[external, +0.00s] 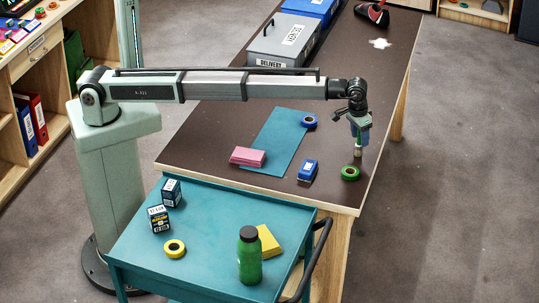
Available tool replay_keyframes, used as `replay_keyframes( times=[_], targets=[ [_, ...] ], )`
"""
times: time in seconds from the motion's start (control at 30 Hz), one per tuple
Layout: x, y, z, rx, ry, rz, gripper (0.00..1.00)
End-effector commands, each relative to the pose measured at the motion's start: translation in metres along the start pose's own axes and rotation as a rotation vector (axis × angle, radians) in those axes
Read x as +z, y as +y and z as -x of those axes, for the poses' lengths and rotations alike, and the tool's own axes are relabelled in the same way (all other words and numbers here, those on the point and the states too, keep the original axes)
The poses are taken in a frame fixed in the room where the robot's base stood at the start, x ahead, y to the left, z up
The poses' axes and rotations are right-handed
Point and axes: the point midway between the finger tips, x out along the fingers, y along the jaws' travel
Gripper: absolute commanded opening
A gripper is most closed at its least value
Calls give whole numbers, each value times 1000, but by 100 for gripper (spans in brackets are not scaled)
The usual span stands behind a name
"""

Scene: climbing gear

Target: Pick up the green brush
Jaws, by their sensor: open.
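I cannot make out a clear green brush in the external view. The green thing nearest my gripper is a green ring-shaped roll (350,173) lying flat on the brown table near its front right corner. My gripper (358,153) points down just above and slightly behind this roll, and looks empty. Its fingers are small here, and any gap between them is hard to see. A green bottle (249,258) with a dark cap stands on the teal cart.
On the brown table (215,140) are a blue block-like item (308,170), a blue roll (309,121), a pink pad (248,157) and a teal mat (278,140). A grey box (283,40) stands farther back. The teal cart (205,230) holds small boxes and a yellow roll (175,249).

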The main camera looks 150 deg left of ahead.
Motion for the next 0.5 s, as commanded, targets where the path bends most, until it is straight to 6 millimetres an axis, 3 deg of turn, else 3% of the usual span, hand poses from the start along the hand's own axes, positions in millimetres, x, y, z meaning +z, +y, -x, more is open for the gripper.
replay_keyframes(
  times=[0.1,0.33,0.5],
  targets=[
    [0,0,-11,0,0,0,54],
    [0,0,-11,0,1,0,53],
    [0,0,-11,0,0,0,36]
  ],
)
